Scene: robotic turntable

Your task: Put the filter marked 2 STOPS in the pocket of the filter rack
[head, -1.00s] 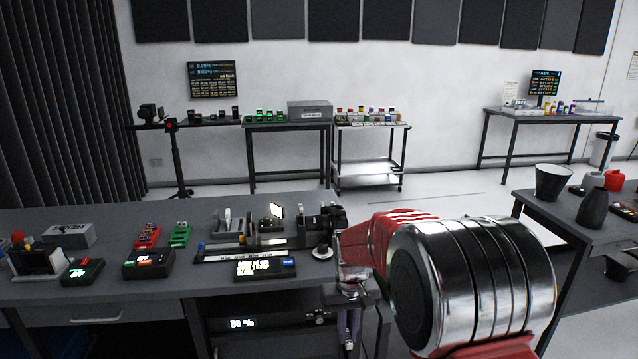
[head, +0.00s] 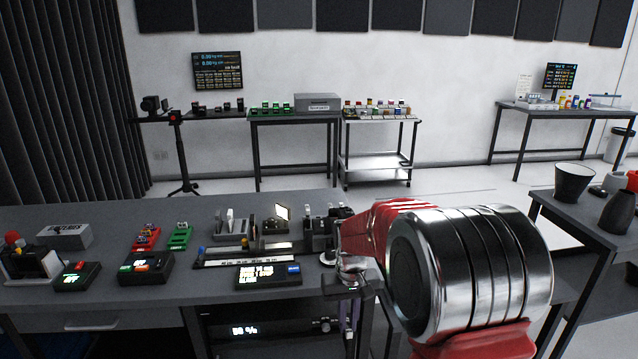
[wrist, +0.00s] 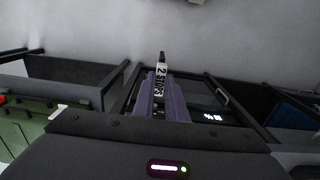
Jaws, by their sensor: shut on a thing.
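My gripper (head: 349,318) hangs low past the right end of the near desk, partly hidden behind my arm. In the wrist view, my gripper (wrist: 160,98) is shut on a thin dark filter (wrist: 161,58) with a white label reading 2 STOPS. The filter sticks out beyond the purple fingertips, and its lower part is hidden between them. On the desk, a small holder with upright plates (head: 231,226) stands behind a long rail; I cannot tell for sure whether it is the filter rack, and no pocket shows clearly.
The near desk (head: 110,215) carries a lit display box (head: 267,275), small control boxes (head: 146,267) and a grey labelled box (head: 64,236). A unit showing 50 % (head: 245,330) sits under it. Another table (head: 565,208) with dark vessels stands at right.

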